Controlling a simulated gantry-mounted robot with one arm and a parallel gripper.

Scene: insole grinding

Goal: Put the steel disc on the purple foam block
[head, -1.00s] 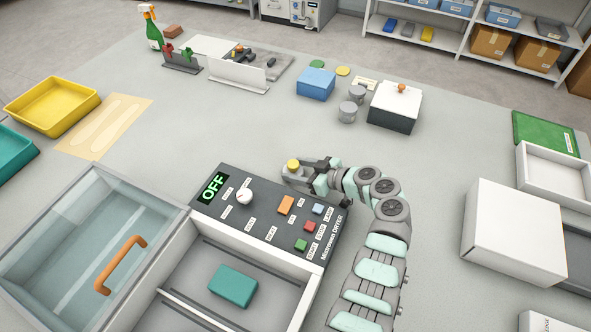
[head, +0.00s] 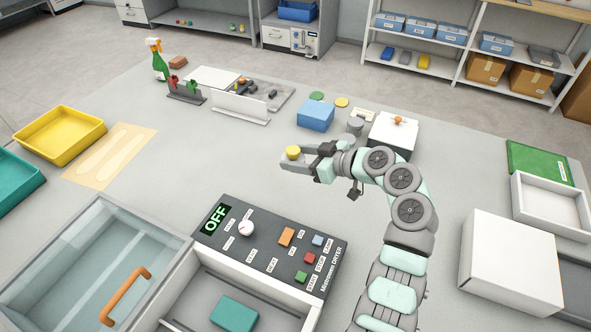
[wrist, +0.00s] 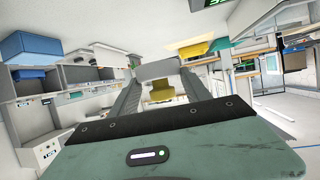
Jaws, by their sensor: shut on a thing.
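My gripper (head: 293,161) is above the worktop, behind the dryer panel, and is shut on a small grey piece with a round yellow top (head: 292,152). In the wrist view the grey plate (wrist: 158,69) and its yellow part (wrist: 161,91) sit between the fingers. I cannot tell for sure that this is the steel disc. A grey metal cylinder (head: 355,126) stands beyond my gripper, partly behind the arm. I see no purple foam block in either view.
The dryer panel (head: 270,245) reads OFF; a teal block (head: 234,312) lies in the tray in front of it. A blue block (head: 315,115) and a white box with an orange knob (head: 393,134) stand beyond my gripper.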

